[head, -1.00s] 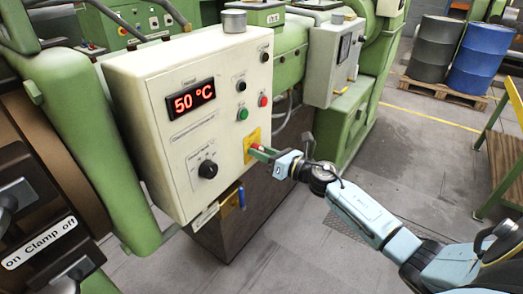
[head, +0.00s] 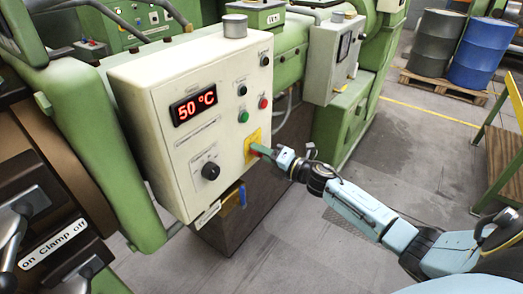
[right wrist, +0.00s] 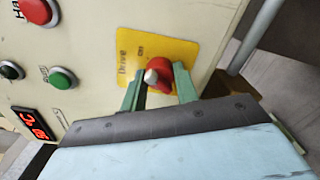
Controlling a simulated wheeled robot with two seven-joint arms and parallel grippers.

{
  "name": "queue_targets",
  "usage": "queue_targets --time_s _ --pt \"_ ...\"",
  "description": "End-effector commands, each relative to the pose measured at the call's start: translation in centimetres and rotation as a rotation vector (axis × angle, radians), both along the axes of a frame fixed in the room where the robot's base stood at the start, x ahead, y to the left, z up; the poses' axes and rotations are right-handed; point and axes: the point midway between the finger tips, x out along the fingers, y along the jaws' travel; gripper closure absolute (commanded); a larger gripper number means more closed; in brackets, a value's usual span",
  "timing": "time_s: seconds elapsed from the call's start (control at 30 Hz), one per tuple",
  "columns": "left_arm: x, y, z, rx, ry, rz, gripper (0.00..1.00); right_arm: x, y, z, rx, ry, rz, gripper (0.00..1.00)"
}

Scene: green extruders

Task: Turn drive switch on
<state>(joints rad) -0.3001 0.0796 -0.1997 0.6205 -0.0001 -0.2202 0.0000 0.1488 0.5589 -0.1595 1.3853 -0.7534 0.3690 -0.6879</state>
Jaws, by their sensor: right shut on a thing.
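The drive switch is a red knob (right wrist: 160,74) with a white mark, on a yellow plate (right wrist: 186,48) labelled "Drive" in the right wrist view. In the head view this yellow plate (head: 252,137) is at the lower right of the cream control box (head: 150,110). My right gripper (head: 260,150) reaches it from the right. In the right wrist view the green fingers of my right gripper (right wrist: 158,88) are on either side of the red knob, shut on it. The fingers mostly hide the knob in the head view. My left gripper is not in view.
The box also carries a red "50 °C" display (head: 194,107), a black dial (head: 210,171), and green and red buttons. Green machinery stands behind and left. Blue (head: 481,53) and grey drums stand at the back right. The floor right of the box is open.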

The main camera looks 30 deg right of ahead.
Motion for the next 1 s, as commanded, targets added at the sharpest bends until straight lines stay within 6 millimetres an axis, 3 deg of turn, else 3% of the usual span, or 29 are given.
queue_targets --time_s 0.77,0.8,0.93,1.0 --pt "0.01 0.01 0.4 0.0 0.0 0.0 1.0 -0.01 -0.01 -0.02 0.091 0.037 0.0 0.93" --pt "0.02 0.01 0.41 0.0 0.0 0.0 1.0 -0.01 -0.01 -0.02 0.091 0.037 0.0 0.65" --pt "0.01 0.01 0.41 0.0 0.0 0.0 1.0 -0.01 0.0 -0.01 0.09 0.037 0.0 0.48" --pt "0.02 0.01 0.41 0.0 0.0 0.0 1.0 -0.01 0.0 -0.01 0.089 0.037 0.0 0.48"
